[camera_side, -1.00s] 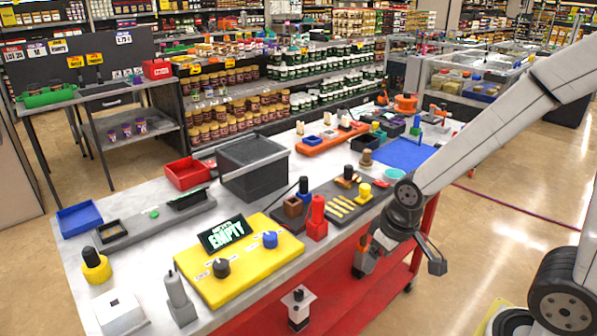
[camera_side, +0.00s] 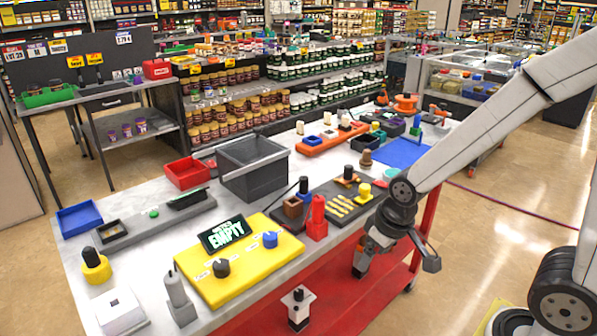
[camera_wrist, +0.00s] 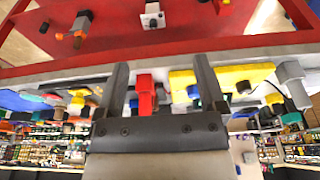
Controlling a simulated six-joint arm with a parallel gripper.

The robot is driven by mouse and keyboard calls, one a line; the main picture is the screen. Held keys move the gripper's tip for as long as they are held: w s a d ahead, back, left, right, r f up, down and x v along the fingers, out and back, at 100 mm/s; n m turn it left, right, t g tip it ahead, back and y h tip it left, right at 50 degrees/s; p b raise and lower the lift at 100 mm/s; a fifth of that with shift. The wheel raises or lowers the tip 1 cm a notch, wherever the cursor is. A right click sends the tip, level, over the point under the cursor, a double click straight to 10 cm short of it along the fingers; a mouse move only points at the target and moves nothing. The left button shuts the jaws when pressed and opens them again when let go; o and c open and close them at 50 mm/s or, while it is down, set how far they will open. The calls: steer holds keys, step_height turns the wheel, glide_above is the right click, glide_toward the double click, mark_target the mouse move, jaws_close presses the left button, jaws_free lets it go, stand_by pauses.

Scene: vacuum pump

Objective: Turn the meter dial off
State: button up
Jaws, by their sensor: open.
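I cannot read which one is the meter dial. My gripper (camera_side: 360,272) hangs beyond the table's front edge, to the right of the panel, apart from both dials. In the wrist view, which looks upside down, my gripper (camera_wrist: 160,62) is open and empty. The yellow panel (camera_wrist: 225,76), blue dial (camera_wrist: 192,91) and black dial (camera_wrist: 243,87) show on the right.
A red upright block (camera_side: 317,218) and a dark tray (camera_side: 346,207) with yellow strips stand between the panel and my gripper. A grey bin (camera_side: 253,170) stands behind. A grey post (camera_side: 178,293) is left of the panel. The red lower shelf (camera_side: 330,285) lies below.

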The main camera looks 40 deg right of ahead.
steer(key=w+a+r+m, duration=0.1)
steer(key=w+a+m, duration=0.15)
steer(key=w, duration=0.55)
steer(key=m+g, duration=0.3)
steer(key=m, duration=0.2)
glide_above(220, 263)
steer(key=shift+s+d+f, duration=0.3)
steer(key=shift+d+f, duration=0.15)
steer(key=shift+w+a+f, duration=0.1)
steer(key=shift+w+a, duration=0.1)
steer(key=shift+a, duration=0.3)
steer(key=shift+f, duration=3.9)
jaws_close()
